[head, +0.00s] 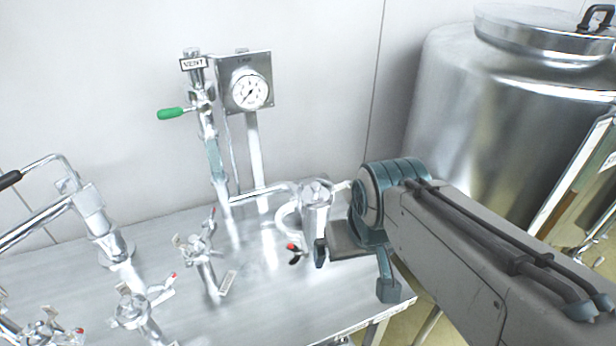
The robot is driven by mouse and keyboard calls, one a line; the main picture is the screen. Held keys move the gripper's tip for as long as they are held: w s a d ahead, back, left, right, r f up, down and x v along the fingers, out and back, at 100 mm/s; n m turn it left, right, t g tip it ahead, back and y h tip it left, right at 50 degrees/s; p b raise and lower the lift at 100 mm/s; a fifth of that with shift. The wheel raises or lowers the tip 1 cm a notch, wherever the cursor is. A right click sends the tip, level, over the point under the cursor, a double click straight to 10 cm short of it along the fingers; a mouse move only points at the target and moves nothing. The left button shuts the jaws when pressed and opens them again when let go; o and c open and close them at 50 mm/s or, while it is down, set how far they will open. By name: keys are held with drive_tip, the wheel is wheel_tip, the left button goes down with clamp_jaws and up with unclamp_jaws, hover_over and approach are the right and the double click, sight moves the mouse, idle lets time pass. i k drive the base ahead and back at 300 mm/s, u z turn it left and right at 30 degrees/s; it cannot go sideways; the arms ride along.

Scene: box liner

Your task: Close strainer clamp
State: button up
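The strainer (316,203) is a shiny upright metal housing near the back right of the metal table. Pipes join it at its left, and a small fitting sticks out at its upper right. Its clamp cannot be told apart clearly at this size. A red-tipped dark handle (294,251) is just below and left of it. My gripper (354,272) is right of and in front of the strainer, pointing down over the table's right end. Its two finger parts look spread apart with nothing seen between them. My wrist and arm hide the area to the right.
Several red-tipped valves (205,262) stand at the left and front. A big steel tank (470,110) is at the back right.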

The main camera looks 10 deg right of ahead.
sight(296, 236)
drive_tip(key=k, duration=1)
drive_tip(key=z, duration=0.85)
drive_tip(key=i, duration=0.95)
drive_tip(key=u, duration=1.3)
